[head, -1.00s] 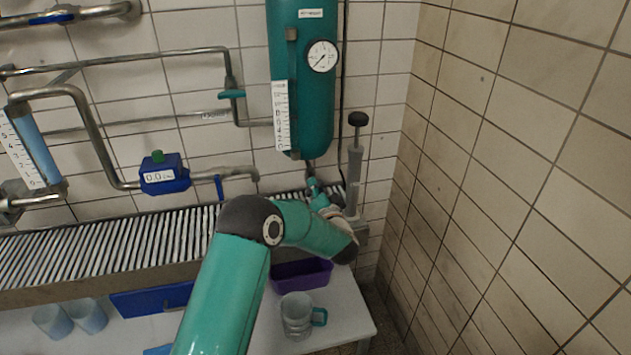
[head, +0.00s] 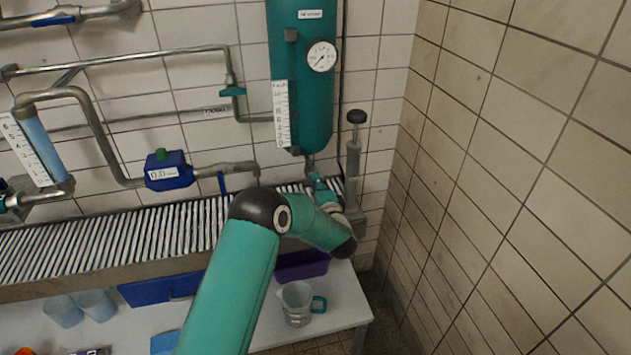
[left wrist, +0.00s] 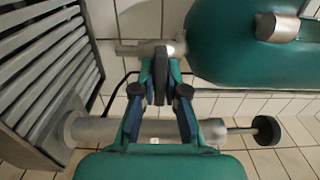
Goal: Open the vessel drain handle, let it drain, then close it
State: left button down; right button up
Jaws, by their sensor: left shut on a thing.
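The green vessel (head: 303,100) with a round gauge hangs on the back wall, and its side shows in the left wrist view (left wrist: 235,45). A grey drain pipe (left wrist: 140,50) leads off its lower end. My left gripper (left wrist: 161,82) is shut on the dark drain handle (left wrist: 160,72), which stands between its fingertips beside this pipe. In the head view my left arm reaches to just below the vessel, and the wrist hides most of the handle there. No liquid shows running out. My right gripper is not in view.
A grey hand pump (head: 353,165) with a black knob stands close right of my wrist. A slatted grating (head: 120,235) runs below the pipes. A measuring jug (head: 297,303) and a purple bin (head: 302,266) are on the lower table. A tiled wall bounds the right.

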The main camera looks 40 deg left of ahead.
pick_arm(q)
jog(key=shift+w+d+f, duration=0.1)
jog(key=shift+d+f, duration=0.05)
jog(key=shift+d, duration=0.1)
jog(key=c, duration=1.2)
grip_release()
jog(key=shift+a, duration=0.1)
jog(key=v, duration=1.2)
jog(key=shift+a, duration=0.1)
